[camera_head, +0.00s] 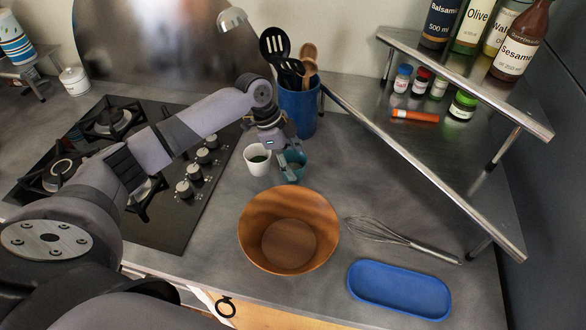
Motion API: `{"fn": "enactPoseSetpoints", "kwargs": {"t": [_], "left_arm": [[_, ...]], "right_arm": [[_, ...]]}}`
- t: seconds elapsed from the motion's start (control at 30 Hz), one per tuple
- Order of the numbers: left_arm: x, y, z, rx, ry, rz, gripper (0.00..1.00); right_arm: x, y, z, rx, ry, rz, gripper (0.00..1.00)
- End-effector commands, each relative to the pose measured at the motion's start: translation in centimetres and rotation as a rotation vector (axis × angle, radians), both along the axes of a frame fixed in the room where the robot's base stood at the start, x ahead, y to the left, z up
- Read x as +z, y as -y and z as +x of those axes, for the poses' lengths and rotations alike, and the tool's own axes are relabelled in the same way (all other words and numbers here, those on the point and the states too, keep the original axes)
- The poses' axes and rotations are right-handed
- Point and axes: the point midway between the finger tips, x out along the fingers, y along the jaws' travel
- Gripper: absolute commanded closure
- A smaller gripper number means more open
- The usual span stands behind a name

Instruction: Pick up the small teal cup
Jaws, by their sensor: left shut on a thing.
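The small teal cup (293,172) stands on the grey counter, behind the wooden bowl and to the right of a white cup. My left gripper (285,161) reaches down to it from behind and is shut on its left rim side. The gripper's fingers hide part of the cup. I cannot tell whether the cup is lifted off the counter. My right gripper does not show.
A white cup (257,159) stands close on the left. A blue utensil holder (299,112) is just behind. The wooden bowl (289,231), whisk (385,236) and blue tray (399,289) lie in front. A steel shelf (430,160) stands right, the gas hob (120,170) left.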

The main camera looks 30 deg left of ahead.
Motion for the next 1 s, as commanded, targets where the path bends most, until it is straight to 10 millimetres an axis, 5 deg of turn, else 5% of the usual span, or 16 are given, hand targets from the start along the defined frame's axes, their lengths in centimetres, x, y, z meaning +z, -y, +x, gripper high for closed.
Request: {"fn": "enactPoseSetpoints", "kwargs": {"t": [0.17, 0.57, 0.77, 1.0], "left_arm": [[0.1, 0.0, 0.0, 0.0, 0.001, 0.0, 0.79], [1.0, 0.0, 0.1, 0.0, 0.003, 0.0, 0.79], [4.0, 0.0, 0.2, 0.0, 0.007, 0.0, 0.79], [10.6, 0.0, 0.2, -0.002, 0.009, -0.002, 0.79]], "right_arm": [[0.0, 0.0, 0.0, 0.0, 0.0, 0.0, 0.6], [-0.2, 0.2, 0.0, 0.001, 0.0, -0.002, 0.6], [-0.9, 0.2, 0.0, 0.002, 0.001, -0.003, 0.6], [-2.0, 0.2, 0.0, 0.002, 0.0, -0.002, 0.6]]}}
